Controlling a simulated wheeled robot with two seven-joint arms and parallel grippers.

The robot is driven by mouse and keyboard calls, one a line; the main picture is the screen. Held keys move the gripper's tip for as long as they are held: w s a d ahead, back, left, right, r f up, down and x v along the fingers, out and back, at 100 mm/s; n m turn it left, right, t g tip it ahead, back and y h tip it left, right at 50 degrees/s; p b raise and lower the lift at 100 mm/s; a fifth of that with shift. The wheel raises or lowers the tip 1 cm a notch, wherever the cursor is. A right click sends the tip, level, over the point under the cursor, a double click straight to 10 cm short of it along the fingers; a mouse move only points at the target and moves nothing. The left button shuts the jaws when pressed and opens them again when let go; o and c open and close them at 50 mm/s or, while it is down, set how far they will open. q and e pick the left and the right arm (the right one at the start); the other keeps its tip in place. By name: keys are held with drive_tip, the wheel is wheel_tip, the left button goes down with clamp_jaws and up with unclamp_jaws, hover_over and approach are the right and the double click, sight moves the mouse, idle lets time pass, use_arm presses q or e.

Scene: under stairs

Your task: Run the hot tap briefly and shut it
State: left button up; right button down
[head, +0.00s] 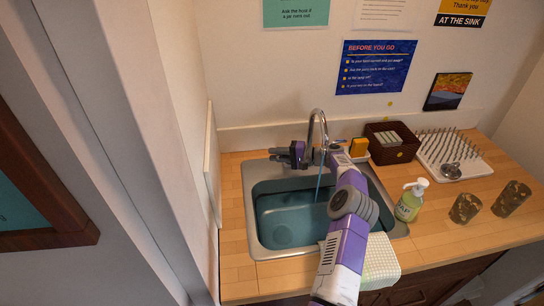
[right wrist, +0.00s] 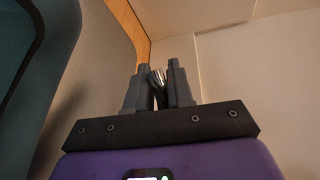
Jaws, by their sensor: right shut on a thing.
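The chrome tap (head: 318,122) stands at the back of the steel sink (head: 255,240), its spout arching over the basin. A thin blue stream of water (head: 319,187) falls from the spout into the basin. My right gripper (head: 283,155) is at the sink's back edge, just left of the spout. In the right wrist view its two dark fingers are shut on a small shiny metal tap handle (right wrist: 158,78). My arm and gripper hide the tap's base and handle in the head view. My left gripper is out of view.
Right of the sink are a soap bottle (head: 410,200), a dark basket (head: 391,143), a yellow sponge (head: 359,147), a drying rack (head: 455,155) and two patterned cups (head: 466,208). A cloth (head: 380,262) lies on the front edge. A wall panel (head: 212,155) stands close on the left.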

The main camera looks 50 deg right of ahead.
idle(0.4)
drive_tip(key=c, duration=1.1)
unclamp_jaws()
drive_tip(key=shift+s+d, duration=0.1)
drive_tip(key=shift+s, duration=0.05)
drive_tip(key=v, duration=0.7)
drive_tip(key=shift+s+d+r, duration=0.1)
drive_tip(key=shift+d, duration=0.05)
